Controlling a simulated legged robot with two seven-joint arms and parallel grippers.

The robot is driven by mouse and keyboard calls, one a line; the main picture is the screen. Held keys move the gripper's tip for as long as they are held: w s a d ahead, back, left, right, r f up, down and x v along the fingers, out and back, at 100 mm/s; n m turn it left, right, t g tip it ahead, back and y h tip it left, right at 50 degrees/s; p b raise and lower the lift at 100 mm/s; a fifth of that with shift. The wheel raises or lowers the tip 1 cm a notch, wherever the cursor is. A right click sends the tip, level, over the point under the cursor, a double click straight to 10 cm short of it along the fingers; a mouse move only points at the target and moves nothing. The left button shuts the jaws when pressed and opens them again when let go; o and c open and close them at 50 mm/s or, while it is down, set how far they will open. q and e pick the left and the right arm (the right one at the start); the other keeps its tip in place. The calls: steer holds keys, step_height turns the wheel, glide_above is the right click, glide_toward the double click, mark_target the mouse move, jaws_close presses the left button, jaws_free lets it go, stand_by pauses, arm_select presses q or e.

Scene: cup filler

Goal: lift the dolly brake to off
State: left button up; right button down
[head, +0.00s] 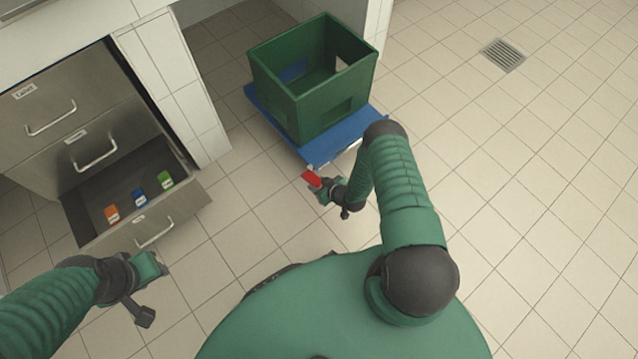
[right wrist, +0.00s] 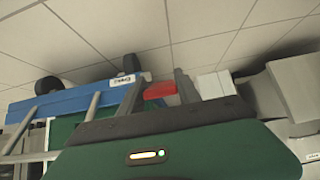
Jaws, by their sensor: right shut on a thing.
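The blue dolly (head: 262,98) stands on the tiled floor with a green crate (head: 318,112) on it. Its red brake lever (head: 312,179) sticks out at the near edge. My right gripper (head: 318,186) is at the lever and shut on it. In the right wrist view the red lever (right wrist: 160,90) lies between the two grey fingers, beside the blue dolly edge (right wrist: 70,101) and a small white label (right wrist: 122,80). The fingers partly frame the lever, and its base is hidden. My left gripper (head: 154,268) hangs empty in front of the drawers; its jaw opening is unclear.
An open bottom drawer (head: 185,207) at the left holds orange, blue and green labelled items. Two closed drawers are above it. A white tiled wall end (head: 170,85) stands between drawers and dolly. The floor at the right is clear, with a drain grate (head: 503,55).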

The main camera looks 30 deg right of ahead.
stand_by(0.4)
steer(key=c, duration=0.8)
jaws_free()
steer(key=shift+c, duration=0.2)
steer(key=p+v, duration=0.8)
steer(key=v, duration=0.8)
steer(key=shift+r, duration=0.35)
steer(key=shift+s+d, duration=0.1)
steer(key=shift+s, duration=0.05)
